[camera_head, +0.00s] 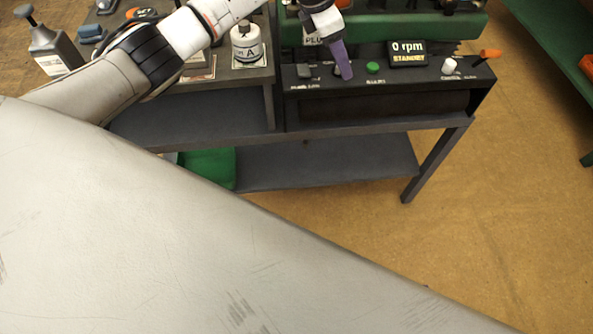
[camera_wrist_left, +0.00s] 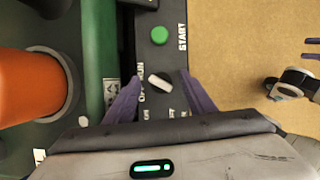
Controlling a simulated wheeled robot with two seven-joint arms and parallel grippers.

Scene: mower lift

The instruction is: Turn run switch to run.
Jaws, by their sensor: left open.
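The run switch is a small pale lever (camera_wrist_left: 160,83) on the dark control panel (camera_head: 450,90). It lies slantwise beside the OFF and RUN lettering; I cannot tell which position it is set to. My left gripper (camera_head: 344,70) is over the panel, pointing down. In the left wrist view its purple fingers (camera_wrist_left: 160,92) are open, one on each side of the lever, with a gap to it. In the head view the fingers largely hide the switch. Purple prongs at the right edge of the left wrist view look like my right gripper (camera_wrist_left: 312,48), cut off.
A green START button (camera_head: 373,68) stands beside the switch. Farther right are the display (camera_head: 407,53) reading 0 rpm STANDBY, a white knob (camera_head: 449,66) and an orange-tipped lever (camera_head: 489,54). A white container (camera_head: 246,45) stands left of the panel.

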